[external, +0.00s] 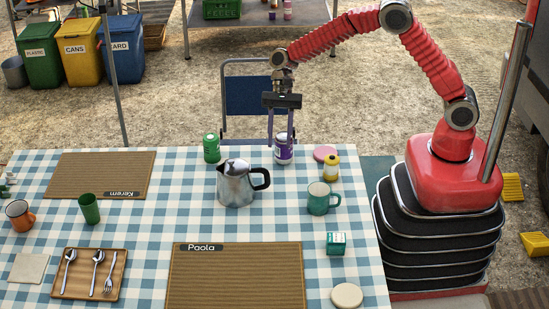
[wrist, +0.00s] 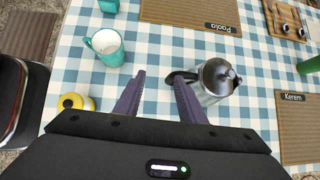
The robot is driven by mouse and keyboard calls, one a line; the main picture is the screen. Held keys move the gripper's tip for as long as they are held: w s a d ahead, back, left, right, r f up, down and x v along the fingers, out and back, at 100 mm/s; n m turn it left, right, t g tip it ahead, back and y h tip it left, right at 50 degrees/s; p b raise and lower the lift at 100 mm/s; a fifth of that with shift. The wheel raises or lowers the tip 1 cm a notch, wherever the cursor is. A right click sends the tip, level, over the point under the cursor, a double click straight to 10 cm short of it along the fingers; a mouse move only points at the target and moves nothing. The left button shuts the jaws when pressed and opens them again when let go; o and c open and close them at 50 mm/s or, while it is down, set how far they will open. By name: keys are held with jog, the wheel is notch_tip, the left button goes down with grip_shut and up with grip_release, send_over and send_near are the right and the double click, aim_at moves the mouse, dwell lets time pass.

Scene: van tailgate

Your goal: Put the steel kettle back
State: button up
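The steel kettle (external: 236,185) stands upright on the checked tablecloth, its black handle towards the right and its spout to the left. In the wrist view the kettle (wrist: 216,80) is just beyond my right-hand finger, with its handle near that fingertip. My gripper (external: 280,143) is above the far side of the table, fingers pointing down, close to a purple jar (external: 284,152) in the external view. It also shows in the wrist view (wrist: 159,79), with its fingers apart and nothing between them. I cannot tell whether it touches the jar.
The Paola mat (external: 235,280) and Kerem mat (external: 100,175) are bare. A wooden cutlery tray (external: 88,285) lies front left.

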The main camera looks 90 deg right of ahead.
jog(key=s+r+n+t+h, duration=0.1)
jog(key=s+r+n+h, duration=0.3)
jog(key=s+r+n, duration=0.8)
jog(key=s+d+r+n+t+h, duration=0.1)
jog(key=s+r+n+h, duration=0.1)
jog(key=s, duration=0.8)
jog(key=s+d+r+n+t+h, duration=0.1)
jog(key=s+n, duration=0.3)
jog(key=s, duration=0.7)
jog(key=shift+d+r+n+t+h, duration=0.3)
jog(key=shift+d+r+t+h, duration=0.1)
jog(key=shift+r+t, duration=0.4)
